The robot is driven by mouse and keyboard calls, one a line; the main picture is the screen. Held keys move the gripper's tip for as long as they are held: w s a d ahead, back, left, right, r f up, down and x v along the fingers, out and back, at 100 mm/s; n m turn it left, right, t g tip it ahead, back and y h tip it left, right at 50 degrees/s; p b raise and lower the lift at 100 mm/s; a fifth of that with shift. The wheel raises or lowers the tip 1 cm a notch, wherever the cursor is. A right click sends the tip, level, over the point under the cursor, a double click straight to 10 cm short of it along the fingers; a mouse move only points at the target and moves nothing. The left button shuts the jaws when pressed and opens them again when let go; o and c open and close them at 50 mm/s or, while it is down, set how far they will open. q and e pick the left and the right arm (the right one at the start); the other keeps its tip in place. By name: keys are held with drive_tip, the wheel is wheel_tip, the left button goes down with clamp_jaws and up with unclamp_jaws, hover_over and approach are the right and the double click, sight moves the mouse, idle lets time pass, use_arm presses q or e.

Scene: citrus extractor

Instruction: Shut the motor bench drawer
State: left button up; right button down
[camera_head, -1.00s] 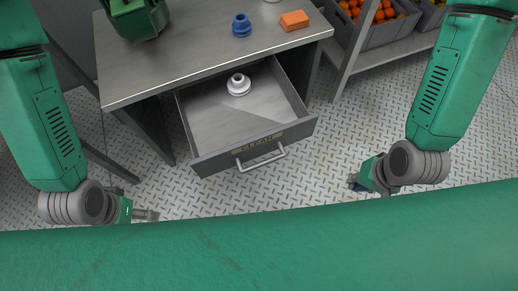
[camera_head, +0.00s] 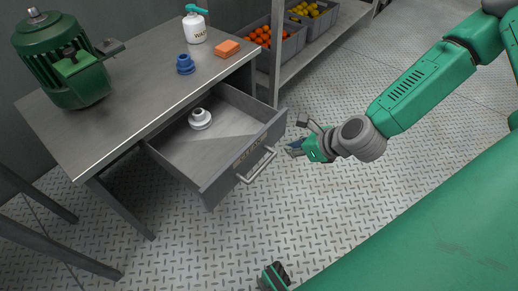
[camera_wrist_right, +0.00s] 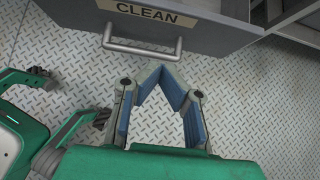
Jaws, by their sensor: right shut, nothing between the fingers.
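The motor bench drawer (camera_head: 236,170) is pulled well out from under the grey bench (camera_head: 128,124). Its front has a bar handle (camera_head: 257,165) and a label, which reads CLEAN in the right wrist view. A white stepped part (camera_head: 200,118) stands inside the drawer. My right gripper (camera_head: 294,148) is just right of the handle and apart from it. In the right wrist view, its fingertips (camera_wrist_right: 163,72) meet, empty, just below the handle (camera_wrist_right: 143,46). My left gripper (camera_head: 273,277) shows only partly at the bottom edge; its jaw state is unclear.
On the bench are a green motor (camera_head: 68,68), a blue stepped part (camera_head: 185,64), an orange block (camera_head: 227,47) and a white bottle (camera_head: 195,27). Fruit crates (camera_head: 272,58) stand on a shelf behind. The patterned floor in front of the drawer is clear.

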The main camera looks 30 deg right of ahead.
sight(255, 145)
drive_tip(key=b+x, duration=0.1)
drive_tip(key=x, duration=0.2)
drive_tip(key=a+r+b+x, duration=0.1)
drive_tip(key=x, duration=0.2)
drive_tip(key=w+b+x, duration=0.1)
drive_tip(key=x, duration=0.2)
drive_tip(key=shift+w+a+f, duration=0.1)
drive_tip(key=shift+w+a, duration=0.15)
drive_tip(key=shift+a, duration=0.05)
drive_tip(key=shift+w+a, duration=0.1)
drive_tip(key=shift+w, duration=0.7)
drive_tip(key=shift+a, duration=0.1)
